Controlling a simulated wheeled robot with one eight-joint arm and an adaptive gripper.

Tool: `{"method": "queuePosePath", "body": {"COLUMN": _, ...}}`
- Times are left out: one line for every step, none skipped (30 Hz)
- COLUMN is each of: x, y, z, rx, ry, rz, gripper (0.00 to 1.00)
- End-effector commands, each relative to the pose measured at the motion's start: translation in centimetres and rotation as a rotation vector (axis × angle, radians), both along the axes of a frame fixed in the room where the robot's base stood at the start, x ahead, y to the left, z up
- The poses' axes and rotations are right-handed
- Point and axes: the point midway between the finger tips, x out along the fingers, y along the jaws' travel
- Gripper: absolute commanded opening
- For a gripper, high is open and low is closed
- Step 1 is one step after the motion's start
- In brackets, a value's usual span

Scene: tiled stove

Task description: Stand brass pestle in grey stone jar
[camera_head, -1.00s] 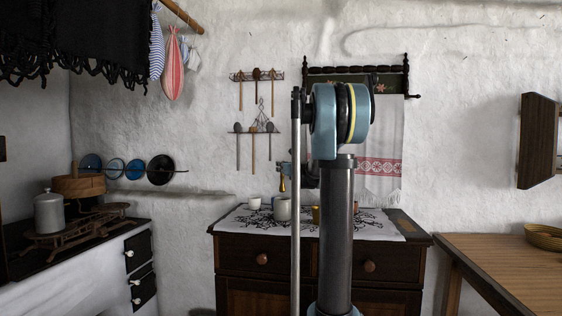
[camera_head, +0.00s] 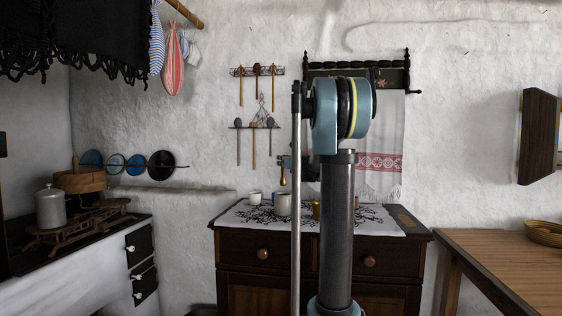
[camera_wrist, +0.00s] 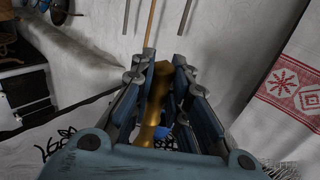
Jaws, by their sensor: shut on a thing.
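The brass pestle (camera_head: 283,177) hangs roughly upright below my gripper (camera_head: 284,162), above the jar. In the wrist view the pestle (camera_wrist: 154,103) shows as a golden shaft between the two fingers of my gripper (camera_wrist: 156,78), which is shut on it. The grey stone jar (camera_head: 282,206) stands on the white cloth of the dark wooden chest, directly below the pestle in the head view, with a small gap between them. Whether the pestle is centred over the jar's mouth in depth, I cannot tell. The jar is not clearly visible in the wrist view.
A small white cup (camera_head: 256,197) stands left of the jar. A brass vessel (camera_head: 316,210) stands to its right, partly hidden by my arm. The embroidered cloth (camera_head: 240,215) covers the chest (camera_head: 240,254). A towel (camera_head: 384,140) hangs on the wall behind.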

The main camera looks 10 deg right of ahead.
Motion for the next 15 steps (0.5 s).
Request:
{"method": "queuePosePath", "body": {"x": 0.0, "y": 0.0, "z": -0.3, "rx": 0.0, "ry": 0.0, "rz": 0.0, "gripper": 0.0}}
{"method": "queuePosePath", "body": {"x": 0.0, "y": 0.0, "z": -0.5, "rx": 0.0, "ry": 0.0, "rz": 0.0, "gripper": 0.0}}
{"method": "queuePosePath", "body": {"x": 0.0, "y": 0.0, "z": -0.7, "rx": 0.0, "ry": 0.0, "rz": 0.0, "gripper": 0.0}}
{"method": "queuePosePath", "body": {"x": 0.0, "y": 0.0, "z": -0.9, "rx": 0.0, "ry": 0.0, "rz": 0.0, "gripper": 0.0}}
{"method": "queuePosePath", "body": {"x": 0.0, "y": 0.0, "z": -1.1, "rx": 0.0, "ry": 0.0, "rz": 0.0, "gripper": 0.0}}
{"method": "queuePosePath", "body": {"x": 0.0, "y": 0.0, "z": -1.4, "rx": 0.0, "ry": 0.0, "rz": 0.0, "gripper": 0.0}}
{"method": "queuePosePath", "body": {"x": 0.0, "y": 0.0, "z": -1.6, "rx": 0.0, "ry": 0.0, "rz": 0.0, "gripper": 0.0}}
{"method": "queuePosePath", "body": {"x": 0.0, "y": 0.0, "z": -1.8, "rx": 0.0, "ry": 0.0, "rz": 0.0, "gripper": 0.0}}
{"method": "queuePosePath", "body": {"x": 0.0, "y": 0.0, "z": -2.0, "rx": 0.0, "ry": 0.0, "rz": 0.0, "gripper": 0.0}}
{"method": "queuePosePath", "body": {"x": 0.0, "y": 0.0, "z": -2.2, "rx": 0.0, "ry": 0.0, "rz": 0.0, "gripper": 0.0}}
{"method": "queuePosePath", "body": {"x": 0.0, "y": 0.0, "z": -2.4, "rx": 0.0, "ry": 0.0, "rz": 0.0, "gripper": 0.0}}
{"method": "queuePosePath", "body": {"x": 0.0, "y": 0.0, "z": -2.7, "rx": 0.0, "ry": 0.0, "rz": 0.0, "gripper": 0.0}}
{"method": "queuePosePath", "body": {"x": 0.0, "y": 0.0, "z": -2.9, "rx": 0.0, "ry": 0.0, "rz": 0.0, "gripper": 0.0}}
{"method": "queuePosePath", "body": {"x": 0.0, "y": 0.0, "z": -3.0, "rx": 0.0, "ry": 0.0, "rz": 0.0, "gripper": 0.0}}
{"method": "queuePosePath", "body": {"x": 0.0, "y": 0.0, "z": -3.3, "rx": 0.0, "ry": 0.0, "rz": 0.0, "gripper": 0.0}}
